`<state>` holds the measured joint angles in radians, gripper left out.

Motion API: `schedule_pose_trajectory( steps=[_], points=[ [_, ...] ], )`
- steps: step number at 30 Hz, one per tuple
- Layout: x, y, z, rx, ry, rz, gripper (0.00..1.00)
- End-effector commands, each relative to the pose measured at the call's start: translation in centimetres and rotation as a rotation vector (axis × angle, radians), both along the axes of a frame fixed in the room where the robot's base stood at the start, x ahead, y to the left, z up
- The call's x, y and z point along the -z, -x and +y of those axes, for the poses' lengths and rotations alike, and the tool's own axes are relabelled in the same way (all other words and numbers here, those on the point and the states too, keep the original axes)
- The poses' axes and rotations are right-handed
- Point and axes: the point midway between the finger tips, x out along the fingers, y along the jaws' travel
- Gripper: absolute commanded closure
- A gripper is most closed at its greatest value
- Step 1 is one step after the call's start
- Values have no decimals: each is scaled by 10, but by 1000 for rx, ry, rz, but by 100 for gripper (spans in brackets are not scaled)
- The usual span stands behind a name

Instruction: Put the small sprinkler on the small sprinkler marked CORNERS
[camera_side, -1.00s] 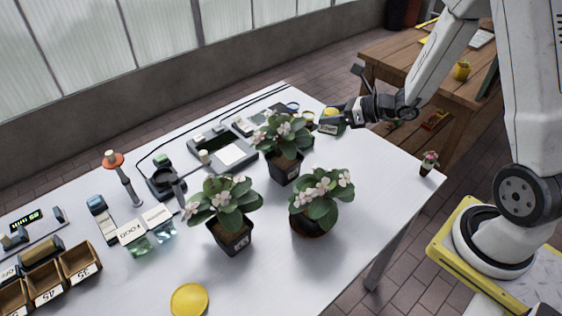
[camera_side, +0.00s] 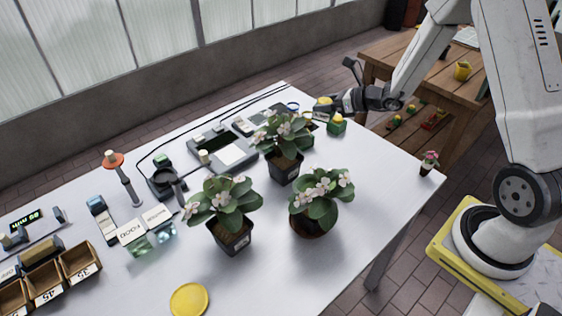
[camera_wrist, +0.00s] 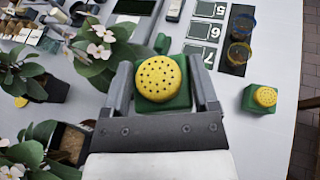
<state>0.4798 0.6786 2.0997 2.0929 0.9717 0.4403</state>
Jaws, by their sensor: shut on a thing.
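My gripper (camera_wrist: 163,85) is shut on a small sprinkler (camera_wrist: 158,78) with a round yellow top dotted with dark holes and a green base. In the side view, my gripper (camera_side: 330,105) is at the far right end of the white table, with the yellow top of the held sprinkler (camera_side: 325,100) at its tip. A second small sprinkler (camera_wrist: 262,97), also green with a yellow dotted top, stands apart to the right in the wrist view. It shows in the side view (camera_side: 336,123) just below my gripper. No CORNERS marking is readable now.
Potted flowering plants (camera_side: 321,198) stand mid-table and at the left of the wrist view (camera_wrist: 98,48). Numbered dark cards (camera_wrist: 202,32) and a jar (camera_wrist: 239,52) lie beyond the gripper. The table's edge is close on the right. Open table lies around the second sprinkler.

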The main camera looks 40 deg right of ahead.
Motion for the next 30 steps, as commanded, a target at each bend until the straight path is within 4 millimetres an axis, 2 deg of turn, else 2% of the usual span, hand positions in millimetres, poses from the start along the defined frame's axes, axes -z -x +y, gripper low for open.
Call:
schedule_pose_trajectory(
  steps=[7,18,24,30],
  points=[
    [16,-34,-5,-2,0,-1,100],
    [55,-65,-11,-1,0,0,100],
    [66,-75,-13,-1,-1,-1,100],
    [68,-77,-14,-1,0,-2,100]
  ],
)
